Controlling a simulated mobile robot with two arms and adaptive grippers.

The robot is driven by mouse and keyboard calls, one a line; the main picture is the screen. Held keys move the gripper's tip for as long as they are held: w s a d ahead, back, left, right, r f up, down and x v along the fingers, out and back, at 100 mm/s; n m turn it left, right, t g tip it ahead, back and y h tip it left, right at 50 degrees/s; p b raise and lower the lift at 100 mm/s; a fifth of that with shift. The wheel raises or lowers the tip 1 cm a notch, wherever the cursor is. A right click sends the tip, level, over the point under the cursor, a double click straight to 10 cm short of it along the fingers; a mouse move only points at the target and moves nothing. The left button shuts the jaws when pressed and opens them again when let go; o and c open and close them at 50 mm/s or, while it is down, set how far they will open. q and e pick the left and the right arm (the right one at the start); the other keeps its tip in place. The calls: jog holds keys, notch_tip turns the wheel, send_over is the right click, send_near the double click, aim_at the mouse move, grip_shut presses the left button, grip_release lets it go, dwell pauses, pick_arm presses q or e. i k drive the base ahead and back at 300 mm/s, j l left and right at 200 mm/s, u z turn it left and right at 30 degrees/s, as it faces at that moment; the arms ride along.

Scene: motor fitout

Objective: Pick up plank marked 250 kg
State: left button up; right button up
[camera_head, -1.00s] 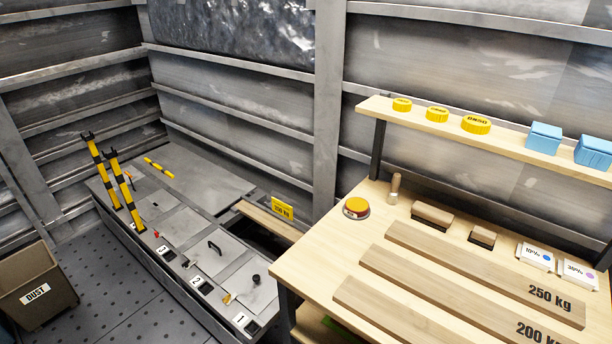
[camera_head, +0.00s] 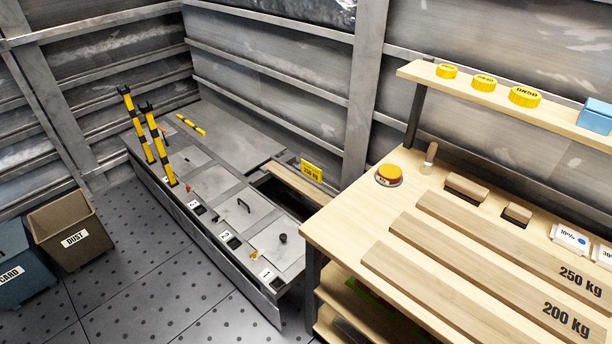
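The plank marked 250 kg (camera_head: 500,245) lies flat on the light wooden workbench (camera_head: 345,222) at the right, its label near its right end. A second plank, marked 200 kg (camera_head: 455,292), lies in front of it, nearer to me and roughly parallel. Neither of my grippers shows in the head view.
A shelf (camera_head: 445,87) with yellow caps is above. Yellow-black posts (camera_head: 160,145) rise from the platform. A dust bin (camera_head: 70,228) stands left; the floor (camera_head: 150,290) between is clear.

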aim_at(586, 289)
jog(key=z, duration=1.85)
